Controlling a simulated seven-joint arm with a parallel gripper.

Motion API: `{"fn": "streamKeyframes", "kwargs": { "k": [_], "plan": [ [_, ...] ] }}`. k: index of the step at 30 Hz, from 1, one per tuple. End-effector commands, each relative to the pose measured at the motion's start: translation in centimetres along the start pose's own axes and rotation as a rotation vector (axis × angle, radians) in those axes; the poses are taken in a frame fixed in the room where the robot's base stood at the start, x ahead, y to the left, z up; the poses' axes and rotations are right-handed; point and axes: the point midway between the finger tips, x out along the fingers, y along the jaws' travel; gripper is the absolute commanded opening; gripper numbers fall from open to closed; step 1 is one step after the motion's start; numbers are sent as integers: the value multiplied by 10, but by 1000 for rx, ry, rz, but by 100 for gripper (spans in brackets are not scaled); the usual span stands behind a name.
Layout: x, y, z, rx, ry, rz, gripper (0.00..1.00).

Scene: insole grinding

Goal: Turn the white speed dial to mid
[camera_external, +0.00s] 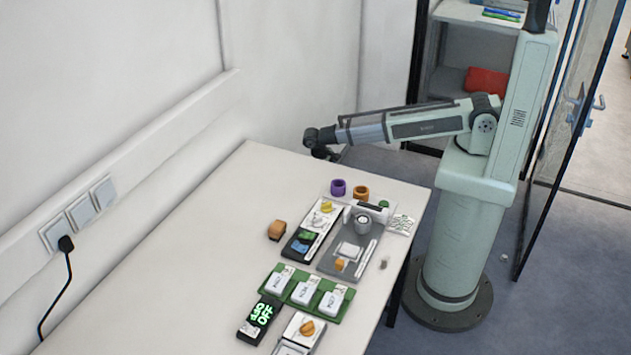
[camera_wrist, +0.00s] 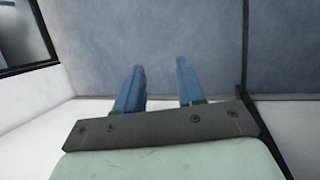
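A round white-and-grey dial (camera_external: 362,223) stands on a grey tray (camera_external: 334,262) at the right of the table in the external view. Another white unit (camera_external: 293,331) with an orange knob (camera_external: 307,328) sits at the near edge. I cannot tell for sure which is the speed dial, and its setting is too small to read. No dial shows there.
The table's left side (camera_external: 190,265) is clear.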

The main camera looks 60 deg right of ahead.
Motion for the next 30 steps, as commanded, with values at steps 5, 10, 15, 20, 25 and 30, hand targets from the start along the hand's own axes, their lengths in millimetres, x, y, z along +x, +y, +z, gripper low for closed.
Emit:
{"fn": "streamKeyframes", "kwargs": {
  "k": [5,10,15,20,25,30],
  "plan": [
    [-67,-12,-16,29,48,23,38],
    [-127,-22,-22,62,88,39,38],
    [-185,-30,-22,95,126,52,38],
    [-241,-42,-16,116,163,59,38],
    [-282,-98,16,-42,216,34,38],
    [-315,-160,57,-243,266,2,38]
  ]
}}
